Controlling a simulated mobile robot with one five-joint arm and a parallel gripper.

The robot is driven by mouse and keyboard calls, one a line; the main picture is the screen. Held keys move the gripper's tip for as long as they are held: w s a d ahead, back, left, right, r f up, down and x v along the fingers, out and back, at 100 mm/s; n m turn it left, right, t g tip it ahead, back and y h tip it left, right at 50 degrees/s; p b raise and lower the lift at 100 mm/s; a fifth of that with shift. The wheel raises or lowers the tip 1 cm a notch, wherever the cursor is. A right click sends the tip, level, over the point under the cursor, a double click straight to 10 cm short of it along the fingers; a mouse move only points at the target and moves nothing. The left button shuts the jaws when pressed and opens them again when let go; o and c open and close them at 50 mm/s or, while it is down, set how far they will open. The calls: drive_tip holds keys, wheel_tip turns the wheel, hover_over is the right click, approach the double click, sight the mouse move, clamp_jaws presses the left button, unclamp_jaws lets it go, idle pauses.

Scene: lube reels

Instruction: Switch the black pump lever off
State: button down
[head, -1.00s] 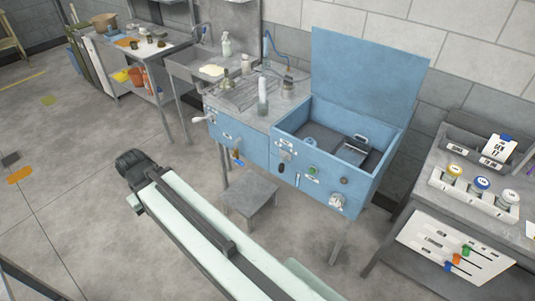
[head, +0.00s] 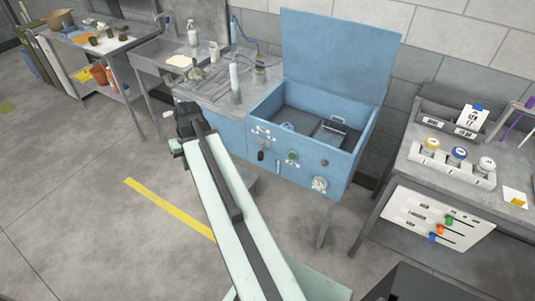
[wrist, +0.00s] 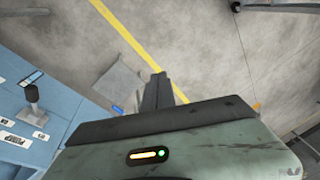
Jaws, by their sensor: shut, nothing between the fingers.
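The black pump lever (head: 261,154) is on the front panel of the blue cabinet (head: 228,134), beneath white labels. In the wrist view the black lever (wrist: 32,94) shows at the left edge, with its knob standing out from the blue panel beside white labels. My gripper (head: 183,108) is at the left end of the cabinet front, to the left of the lever and apart from it. In the wrist view its dark fingers (wrist: 158,78) are together, empty, over the floor. The arm hides part of the cabinet front.
A green button (head: 292,156) and a round knob (head: 320,184) are right of the lever. A pale handle (head: 168,114) is at the cabinet's left end. The blue lid (head: 335,60) stands open. A grey stool (wrist: 119,87) is below. A side table (head: 400,165) stands right.

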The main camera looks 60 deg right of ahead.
drive_tip(key=s+d+m+t+h+b, duration=0.1)
drive_tip(key=s+d+m, duration=0.2)
drive_tip(key=s+d, duration=0.8)
drive_tip(key=s+d+m+t+h+b, duration=0.1)
drive_tip(key=s+d+m, duration=0.2)
drive_tip(key=s+d, duration=0.8)
drive_tip(key=d, duration=0.9)
drive_tip(key=shift+s+f+t+h, duration=0.3)
drive_tip(key=shift+s+f+t, duration=0.05)
drive_tip(key=shift+f+t, duration=0.05)
drive_tip(key=b, duration=1)
approach(261, 151)
wheel_tip(261, 151, down, 4)
drive_tip(key=s+d, duration=0.2)
drive_tip(key=w, duration=0.1)
drive_tip(key=w+a+f+b, duration=0.1)
drive_tip(key=w+f, duration=0.1)
drive_tip(key=shift+a, duration=0.25)
